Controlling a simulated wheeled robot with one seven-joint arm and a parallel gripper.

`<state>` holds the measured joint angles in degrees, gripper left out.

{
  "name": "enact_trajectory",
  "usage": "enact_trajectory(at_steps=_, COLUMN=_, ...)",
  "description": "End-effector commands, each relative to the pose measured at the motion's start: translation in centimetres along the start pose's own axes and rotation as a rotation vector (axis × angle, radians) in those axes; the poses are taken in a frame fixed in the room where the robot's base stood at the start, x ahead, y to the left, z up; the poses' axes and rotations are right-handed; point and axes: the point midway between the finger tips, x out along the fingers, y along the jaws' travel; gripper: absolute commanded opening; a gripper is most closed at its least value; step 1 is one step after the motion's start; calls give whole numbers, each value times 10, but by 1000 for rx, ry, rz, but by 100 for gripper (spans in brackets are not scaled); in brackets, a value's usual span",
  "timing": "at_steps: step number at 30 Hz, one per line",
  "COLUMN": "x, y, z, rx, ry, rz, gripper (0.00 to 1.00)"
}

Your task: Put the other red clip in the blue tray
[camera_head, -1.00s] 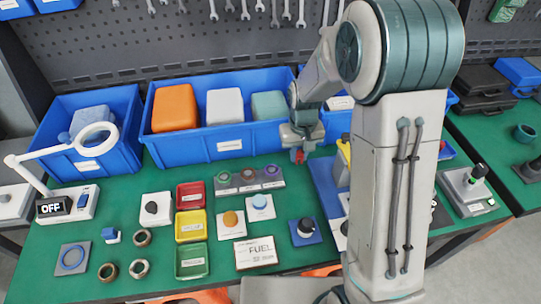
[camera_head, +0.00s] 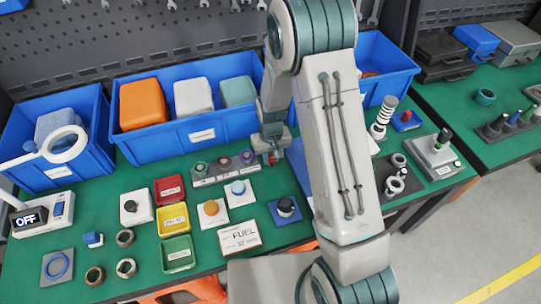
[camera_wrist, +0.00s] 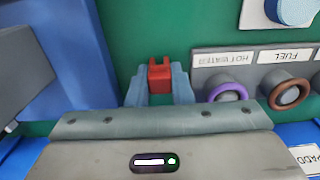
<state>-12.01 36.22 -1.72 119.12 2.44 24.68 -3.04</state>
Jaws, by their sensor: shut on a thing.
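My gripper (camera_head: 271,160) is shut on a red clip (camera_wrist: 159,76), held between its fingertips above the green bench. The clip also shows as a small red spot in the head view (camera_head: 272,161). A low, flat blue tray (camera_head: 299,165) lies just right of the gripper in the head view, mostly hidden behind my arm. A blue surface that looks like this tray (camera_wrist: 85,45) fills the left of the wrist view, apart from the clip. I cannot see what the tray holds.
A block with labelled rings (camera_head: 222,168) stands close left of my gripper. Blue bins (camera_head: 150,152) line the back. Red, yellow and green trays (camera_head: 168,188) sit left of centre. A blue-based knob (camera_head: 285,209) stands in front. Some green bench is bare.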

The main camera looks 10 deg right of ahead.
Motion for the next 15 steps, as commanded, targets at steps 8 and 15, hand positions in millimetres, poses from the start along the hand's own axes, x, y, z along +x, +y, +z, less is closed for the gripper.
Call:
enact_trajectory(at_steps=8, x=3, y=0, z=0, rx=0, ry=0, rz=0, gripper=41)
enact_trajectory(at_steps=15, x=3, y=0, z=0, rx=0, ry=0, rz=0, gripper=41)
